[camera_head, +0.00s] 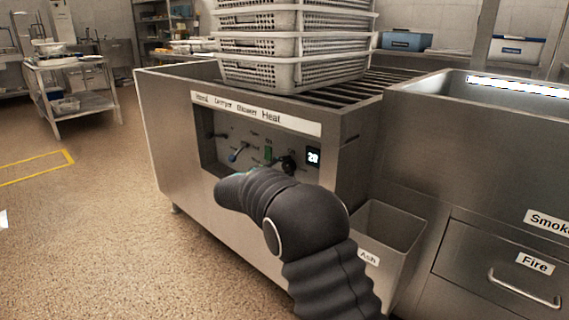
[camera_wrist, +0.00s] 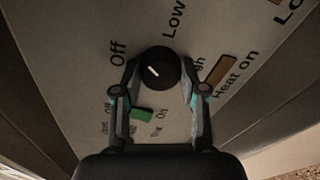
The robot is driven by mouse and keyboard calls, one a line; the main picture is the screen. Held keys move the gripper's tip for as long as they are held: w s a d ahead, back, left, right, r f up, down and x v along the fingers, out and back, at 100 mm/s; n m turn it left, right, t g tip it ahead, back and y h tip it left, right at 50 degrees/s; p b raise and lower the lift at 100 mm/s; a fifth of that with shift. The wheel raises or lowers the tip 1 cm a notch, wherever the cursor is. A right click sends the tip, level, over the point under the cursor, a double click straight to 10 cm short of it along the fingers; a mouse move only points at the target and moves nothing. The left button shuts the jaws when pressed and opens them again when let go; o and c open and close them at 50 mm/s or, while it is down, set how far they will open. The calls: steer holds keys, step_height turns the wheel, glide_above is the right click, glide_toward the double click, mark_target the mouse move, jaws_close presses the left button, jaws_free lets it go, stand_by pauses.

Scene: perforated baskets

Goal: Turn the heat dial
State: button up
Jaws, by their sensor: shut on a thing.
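The heat dial (camera_wrist: 158,68) is a round black knob with a white pointer line, on a grey panel in the wrist view. The words Off, Low and a partly covered label stand around it. My gripper (camera_wrist: 158,86) has a finger on each side of the knob and is shut on it. In the head view the dial (camera_head: 289,163) shows dark on the control panel under the Heat label, close to a small display reading 28. My dark arm reaches up to the panel there and hides the gripper.
A green switch (camera_wrist: 141,114) and a brown indicator (camera_wrist: 217,70) marked Heat on sit near the knob. Stacked perforated baskets (camera_head: 290,75) stand on top of the unit. An Ash bin (camera_head: 392,225) stands right of my arm. The floor at left is open.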

steer(key=n+p, duration=0.3)
steer(key=shift+r, duration=0.2)
steer(key=shift+a+f+n+g+h+p, duration=0.1)
steer(key=shift+n+g+h+p, duration=0.1)
steer(key=shift+n+p, duration=0.7)
steer(key=shift+f+n+g+h+p, duration=0.1)
steer(key=shift+n+g+h+p, duration=0.1)
steer(key=shift+n+p, duration=0.7)
steer(key=shift+n, duration=0.3)
steer(key=o, duration=1.1)
steer(key=shift+o, duration=0.2)
steer(key=v, duration=1.2)
